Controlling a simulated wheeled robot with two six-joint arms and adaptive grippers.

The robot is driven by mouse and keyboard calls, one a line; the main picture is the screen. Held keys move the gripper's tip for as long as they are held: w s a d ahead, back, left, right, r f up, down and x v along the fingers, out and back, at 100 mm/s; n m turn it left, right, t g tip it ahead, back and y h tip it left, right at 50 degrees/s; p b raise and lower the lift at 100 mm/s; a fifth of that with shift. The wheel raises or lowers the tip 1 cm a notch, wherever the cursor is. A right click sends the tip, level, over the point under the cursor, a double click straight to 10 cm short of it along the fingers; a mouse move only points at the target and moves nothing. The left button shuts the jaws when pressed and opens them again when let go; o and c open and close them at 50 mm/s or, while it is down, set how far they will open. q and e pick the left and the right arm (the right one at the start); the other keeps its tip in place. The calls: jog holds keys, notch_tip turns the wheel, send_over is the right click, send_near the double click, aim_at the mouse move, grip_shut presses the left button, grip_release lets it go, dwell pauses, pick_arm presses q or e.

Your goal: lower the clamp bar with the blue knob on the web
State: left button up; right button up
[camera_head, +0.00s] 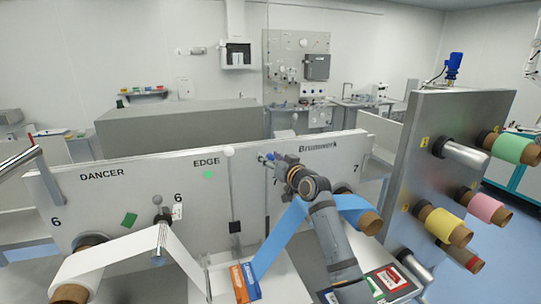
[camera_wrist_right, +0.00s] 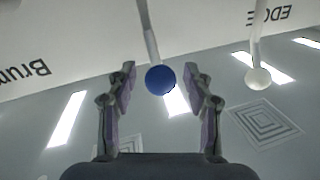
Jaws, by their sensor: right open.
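In the right wrist view the blue knob (camera_wrist_right: 160,80) is a round ball on the end of a thin pale rod (camera_wrist_right: 148,30), the clamp bar's arm. My right gripper (camera_wrist_right: 162,72) is open, with one finger on each side of the knob and a visible gap to both. In the head view my right gripper (camera_head: 270,159) is at the top edge of the white panel, and it largely hides the knob. The blue web (camera_head: 279,238) runs from a blue roll (camera_head: 352,207) down to the splice area. My left gripper is not in view.
A similar rod with a white knob (camera_head: 229,151) stands to the left; it also shows in the wrist view (camera_wrist_right: 258,78). A white web (camera_head: 165,240) hangs at left. A metal panel (camera_head: 455,130) with several coloured rolls stands at right.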

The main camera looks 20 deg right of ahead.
grip_shut()
dwell(0.3)
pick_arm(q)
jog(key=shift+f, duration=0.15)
pick_arm(e)
jog(key=shift+f, duration=0.1)
